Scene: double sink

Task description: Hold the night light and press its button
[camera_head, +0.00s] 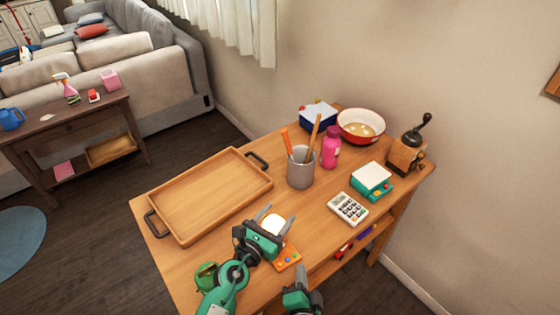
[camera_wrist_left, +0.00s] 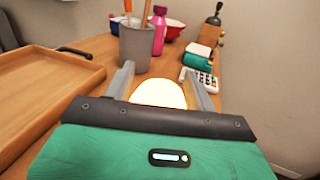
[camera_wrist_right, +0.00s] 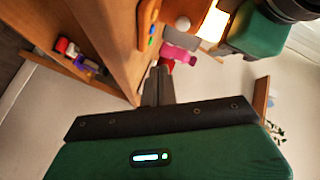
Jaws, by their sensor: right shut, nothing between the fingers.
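The night light (camera_head: 273,226) has a bright white rounded top and sits between the fingers of my left gripper (camera_head: 275,217) above the near part of the table. In the left wrist view its glowing top (camera_wrist_left: 158,93) fills the gap, with a finger against each side. Its lower part is hidden there by the gripper. The glow also shows in the right wrist view (camera_wrist_right: 213,24). My right gripper (camera_head: 302,272) is shut and empty at the table's near edge, below and right of the left one. Its closed fingers (camera_wrist_right: 160,82) point toward the table side. I cannot make out the button.
An orange board with coloured buttons (camera_head: 287,258) lies beside the left gripper. A wooden tray (camera_head: 178,236) is at left. A grey cup (camera_head: 300,174), pink bottle (camera_head: 330,150), calculator (camera_head: 347,208), teal-and-white box (camera_head: 371,180), bowl (camera_head: 361,122) and grinder (camera_head: 405,155) stand farther back.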

